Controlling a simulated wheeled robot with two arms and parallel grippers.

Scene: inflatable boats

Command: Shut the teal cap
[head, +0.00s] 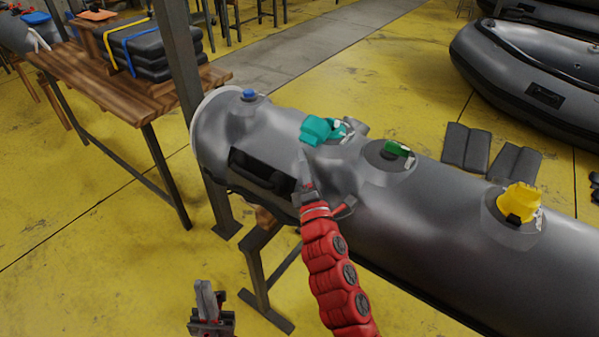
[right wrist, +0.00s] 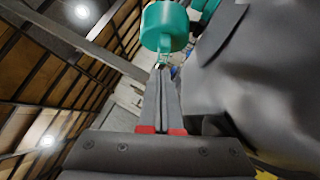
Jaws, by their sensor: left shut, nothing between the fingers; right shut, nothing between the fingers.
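The teal cap (head: 316,131) stands open on the grey inflatable tube (head: 420,215), tipped to the left of its valve (head: 345,130). My right gripper (head: 302,155) is shut and empty, with its tips just below and left of the cap. In the right wrist view the cap (right wrist: 165,27) hangs just beyond the shut fingertips (right wrist: 160,72). I cannot tell whether they touch it. Another teal part shows beside it at the top edge. My left gripper (head: 204,290) is shut and empty, low in the head view, apart from the tube.
A blue cap (head: 249,94), a green cap (head: 398,149) and a yellow cap (head: 519,203) sit along the same tube. A black handle patch (head: 260,170) is on its side. A metal post (head: 185,80) and wooden table (head: 130,90) stand at the left.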

